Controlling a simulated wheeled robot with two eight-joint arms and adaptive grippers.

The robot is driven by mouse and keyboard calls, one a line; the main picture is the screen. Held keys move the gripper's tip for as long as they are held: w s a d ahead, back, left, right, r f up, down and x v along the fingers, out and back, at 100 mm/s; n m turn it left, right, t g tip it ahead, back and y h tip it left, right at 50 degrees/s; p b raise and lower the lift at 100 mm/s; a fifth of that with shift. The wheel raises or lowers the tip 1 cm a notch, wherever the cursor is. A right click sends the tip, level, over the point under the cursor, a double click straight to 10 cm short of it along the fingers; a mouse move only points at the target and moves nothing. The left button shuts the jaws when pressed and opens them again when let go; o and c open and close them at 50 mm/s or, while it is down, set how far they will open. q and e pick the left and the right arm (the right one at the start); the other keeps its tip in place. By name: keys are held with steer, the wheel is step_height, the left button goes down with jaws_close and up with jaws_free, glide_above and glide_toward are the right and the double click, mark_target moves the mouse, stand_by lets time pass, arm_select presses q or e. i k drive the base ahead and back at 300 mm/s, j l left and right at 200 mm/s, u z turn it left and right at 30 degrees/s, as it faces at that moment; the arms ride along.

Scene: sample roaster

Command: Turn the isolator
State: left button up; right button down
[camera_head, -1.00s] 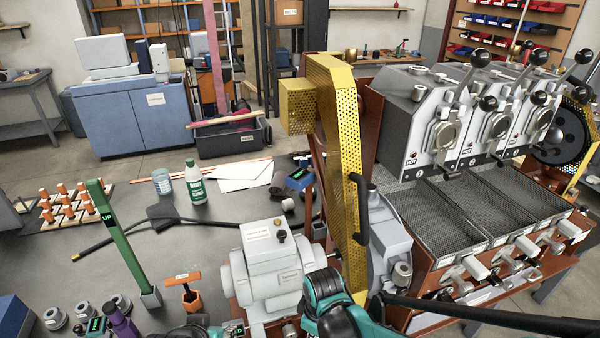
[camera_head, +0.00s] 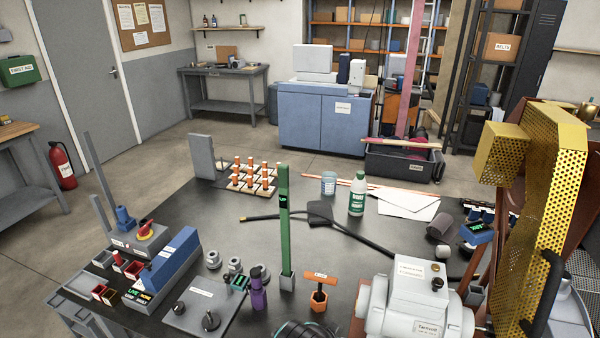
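The isolator looks to be the red rotary handle on a yellow plate (camera_head: 146,229), on a grey box (camera_head: 150,243) at the left of the dark bench in the head view. A blue block (camera_head: 124,217) and an upright grey bar stand just behind it. The position of the handle is too small to read surely. Neither gripper shows in the head view. Only a teal and black rounded part, apparently of my own arm, shows at the bottom edge, well right of the isolator.
A green post (camera_head: 285,220), a purple bottle (camera_head: 258,292), an orange-handled tool (camera_head: 320,290) and a white motor (camera_head: 405,295) stand further right. A yellow perforated guard (camera_head: 545,180) rises at the right.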

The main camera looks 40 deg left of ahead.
mark_target(144, 231)
steer(key=u, duration=2.4)
steer(key=z, duration=0.7)
steer(key=i+j+z, duration=0.55)
steer(key=j+z, duration=0.3)
steer(key=i+j, duration=0.15)
steer(key=j, duration=0.2)
steer(key=i+j, duration=0.15)
steer(key=j, duration=0.25)
steer(key=i+j+z, duration=0.1)
steer(key=j, duration=0.25)
